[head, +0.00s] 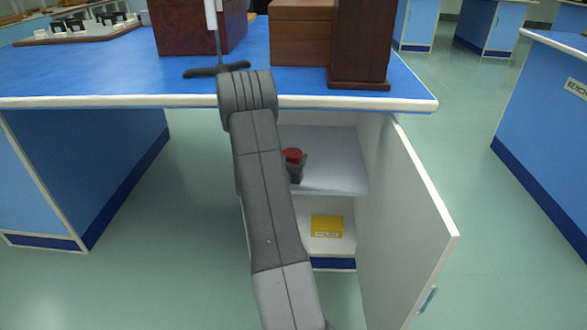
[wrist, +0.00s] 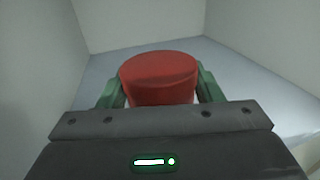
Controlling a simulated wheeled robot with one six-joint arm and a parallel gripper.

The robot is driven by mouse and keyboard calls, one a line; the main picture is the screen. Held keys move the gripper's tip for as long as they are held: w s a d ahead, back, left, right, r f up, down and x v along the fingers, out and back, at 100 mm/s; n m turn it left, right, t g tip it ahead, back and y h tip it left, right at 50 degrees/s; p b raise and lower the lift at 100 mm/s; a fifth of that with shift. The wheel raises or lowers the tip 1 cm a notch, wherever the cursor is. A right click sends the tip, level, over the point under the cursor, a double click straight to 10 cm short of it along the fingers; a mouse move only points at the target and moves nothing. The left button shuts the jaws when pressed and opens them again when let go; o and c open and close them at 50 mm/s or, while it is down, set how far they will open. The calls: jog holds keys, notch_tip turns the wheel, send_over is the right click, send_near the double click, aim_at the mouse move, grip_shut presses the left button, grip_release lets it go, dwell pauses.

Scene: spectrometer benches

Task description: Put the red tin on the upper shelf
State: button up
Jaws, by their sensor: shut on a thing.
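The red tin (wrist: 160,75) is between the green-padded fingers of my gripper (wrist: 160,92) in the wrist view, and the gripper is shut on it. In the head view the red top of the tin (head: 293,155) shows inside the open cabinet, just over the upper shelf (head: 335,178). My arm hides part of the gripper and the shelf's left side there. The wrist view shows pale shelf surface (wrist: 235,65) around and behind the tin. I cannot tell whether the tin's base touches the shelf.
The cabinet door (head: 405,230) stands open on the right. A yellow box (head: 327,226) lies on the lower shelf. The blue bench top (head: 290,75) overhangs the cabinet and carries brown wooden boxes (head: 300,32). The upper shelf's right part is bare.

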notch_tip(320, 180, down, 3)
jog(key=shift+f+b, duration=0.15)
jog(key=shift+b, duration=0.3)
jog(key=o, duration=1.1)
jog(key=shift+s+a, duration=0.1)
jog(key=shift+s, duration=0.1)
jog(key=shift+p+v, duration=1.3)
jog(key=shift+v, duration=4.55)
